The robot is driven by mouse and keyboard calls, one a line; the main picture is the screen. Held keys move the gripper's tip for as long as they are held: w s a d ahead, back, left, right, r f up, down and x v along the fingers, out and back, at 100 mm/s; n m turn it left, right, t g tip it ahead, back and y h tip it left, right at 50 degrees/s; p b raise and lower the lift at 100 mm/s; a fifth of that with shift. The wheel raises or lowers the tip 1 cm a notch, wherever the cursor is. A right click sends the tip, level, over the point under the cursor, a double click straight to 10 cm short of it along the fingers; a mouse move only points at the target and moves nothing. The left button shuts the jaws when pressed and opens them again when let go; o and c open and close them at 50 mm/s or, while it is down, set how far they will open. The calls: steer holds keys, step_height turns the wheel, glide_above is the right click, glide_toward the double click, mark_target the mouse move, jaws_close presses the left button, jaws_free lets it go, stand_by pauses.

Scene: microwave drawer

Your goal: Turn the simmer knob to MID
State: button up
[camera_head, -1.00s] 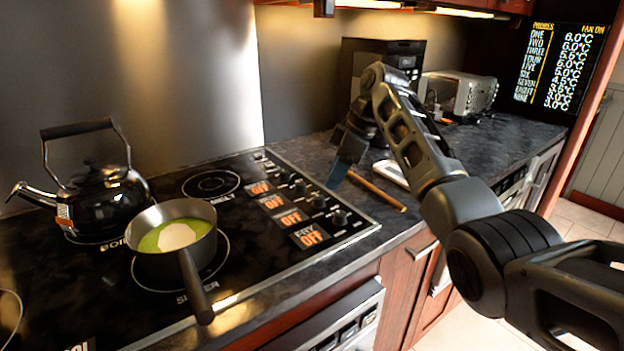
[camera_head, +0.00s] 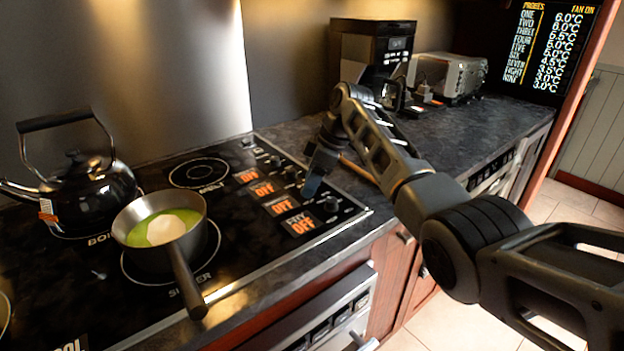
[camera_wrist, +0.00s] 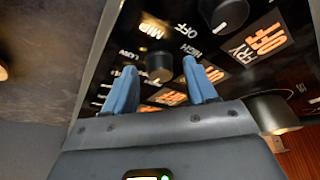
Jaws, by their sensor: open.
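The cooktop's control strip carries a row of black knobs beside orange OFF displays. In the wrist view, a black knob (camera_wrist: 160,67) lies between and beyond my gripper's two blue fingers; it seems to be the simmer knob, second from the front, by the FRY one. LOW, MID, HIGH and OFF marks are printed around the knobs. The FRY knob (camera_wrist: 228,15) is at upper right. My gripper (camera_wrist: 162,88) is open, its fingers spread either side of the knob's line; contact cannot be told. In the head view, my gripper (camera_head: 312,182) hides that knob. The FRY display (camera_head: 303,225) reads OFF.
A pan of green soup (camera_head: 165,240) sits on the SIMMER burner, its handle pointing forward. A black kettle (camera_head: 85,190) stands behind left.

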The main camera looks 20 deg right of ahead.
jaws_close()
stand_by(0.4)
steer(key=shift+r+p, duration=0.1)
steer(key=shift+p, duration=0.25)
